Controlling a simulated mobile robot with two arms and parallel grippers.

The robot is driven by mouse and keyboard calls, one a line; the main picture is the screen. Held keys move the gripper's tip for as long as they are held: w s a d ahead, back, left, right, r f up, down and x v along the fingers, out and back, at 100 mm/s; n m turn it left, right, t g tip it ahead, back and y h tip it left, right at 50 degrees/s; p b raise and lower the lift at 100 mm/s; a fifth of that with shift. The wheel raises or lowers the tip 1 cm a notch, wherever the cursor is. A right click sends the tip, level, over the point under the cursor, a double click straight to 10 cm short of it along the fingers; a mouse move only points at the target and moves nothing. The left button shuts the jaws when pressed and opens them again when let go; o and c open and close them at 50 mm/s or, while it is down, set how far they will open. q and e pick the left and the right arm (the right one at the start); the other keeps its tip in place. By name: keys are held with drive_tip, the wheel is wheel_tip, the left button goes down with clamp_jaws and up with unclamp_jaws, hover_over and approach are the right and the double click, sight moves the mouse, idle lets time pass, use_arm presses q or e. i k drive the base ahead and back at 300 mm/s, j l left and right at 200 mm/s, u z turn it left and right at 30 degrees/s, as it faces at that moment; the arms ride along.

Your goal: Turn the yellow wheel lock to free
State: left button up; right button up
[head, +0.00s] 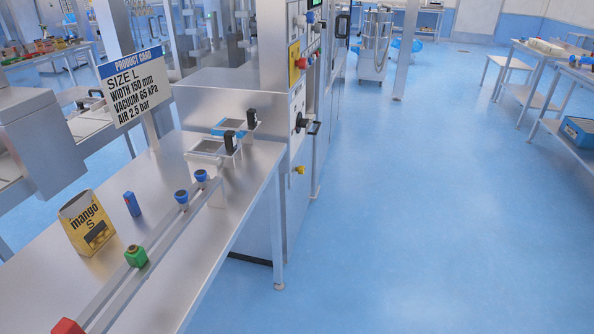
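A small yellow fitting (299,169) sticks out from the lower front of the steel machine (282,215), just past the right edge of the steel table. It is the only yellow knob-like part low on the machine, but it is too small to tell whether it is the wheel lock or how it is turned. Neither of my grippers is in view.
The steel table (235,240) holds a mango pouch (86,223), a blue cylinder (132,204) and a rail with green (136,256), red (67,327) and blue-topped parts. A product card (134,83) stands behind. The blue floor (420,220) to the right is clear.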

sight(301, 170)
drive_tip(key=i+u, duration=0.1)
drive_tip(key=u, duration=0.55)
drive_tip(key=i+l+u, duration=0.35)
drive_tip(key=l+u, duration=0.15)
drive_tip(key=i+l+u, duration=0.2)
drive_tip(key=l, duration=0.2)
drive_tip(key=l+u, duration=0.25)
